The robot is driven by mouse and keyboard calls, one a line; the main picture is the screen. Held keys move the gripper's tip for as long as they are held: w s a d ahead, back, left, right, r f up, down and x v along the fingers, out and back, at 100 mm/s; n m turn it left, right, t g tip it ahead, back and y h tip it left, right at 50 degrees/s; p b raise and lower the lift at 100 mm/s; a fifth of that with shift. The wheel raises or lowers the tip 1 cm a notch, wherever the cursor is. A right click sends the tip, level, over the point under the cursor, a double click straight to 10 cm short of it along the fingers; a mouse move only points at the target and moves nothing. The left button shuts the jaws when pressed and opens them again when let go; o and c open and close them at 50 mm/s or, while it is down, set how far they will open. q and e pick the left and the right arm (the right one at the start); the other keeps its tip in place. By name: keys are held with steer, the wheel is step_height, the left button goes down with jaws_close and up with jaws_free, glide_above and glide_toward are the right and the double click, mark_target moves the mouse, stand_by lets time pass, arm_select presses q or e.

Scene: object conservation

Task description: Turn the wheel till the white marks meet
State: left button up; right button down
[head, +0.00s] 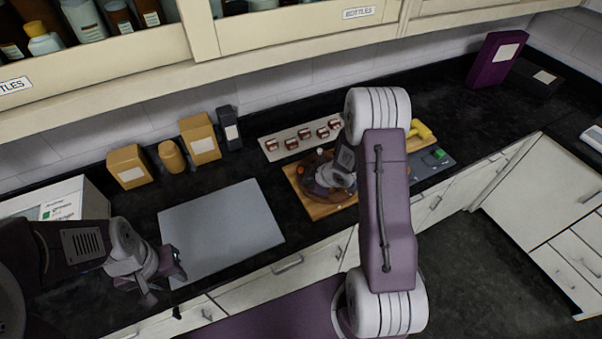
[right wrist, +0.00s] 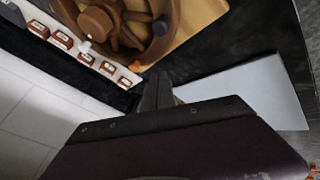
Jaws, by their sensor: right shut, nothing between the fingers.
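A brown spoked wheel (head: 318,188) lies on a wooden board (head: 314,208) on the dark counter; my right arm hides part of it. In the right wrist view, the wheel (right wrist: 150,48) shows its hub and spokes, with a small white mark (right wrist: 86,46) at its rim. I cannot tell a second white mark. My right gripper (right wrist: 160,90) is shut and empty beside the wheel, apart from it in the wrist picture. My left gripper (head: 165,283) is open and empty at the counter's front left.
A grey mat (head: 222,228) lies left of the board. A pale strip with several red-brown blocks (head: 305,133) lies behind the wheel. A yellow-handled item (head: 421,130) and a grey panel with a green button (head: 437,155) are to the right. Boxes (head: 200,138) stand along the wall.

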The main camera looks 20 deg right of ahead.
mark_target(298, 175)
steer(key=x, duration=0.5)
steer(key=shift+f+p, duration=0.2)
steer(key=shift+p, duration=0.2)
steer(key=w+p, duration=0.1)
steer(key=w+d+p, duration=0.1)
steer(key=w, duration=0.1)
steer(key=shift+w+d+r, duration=0.1)
steer(key=shift+w+d, duration=0.05)
steer(key=shift+w+d+f+p, duration=0.15)
steer(key=shift+w+f+p, duration=0.05)
steer(key=shift+w+p, duration=0.1)
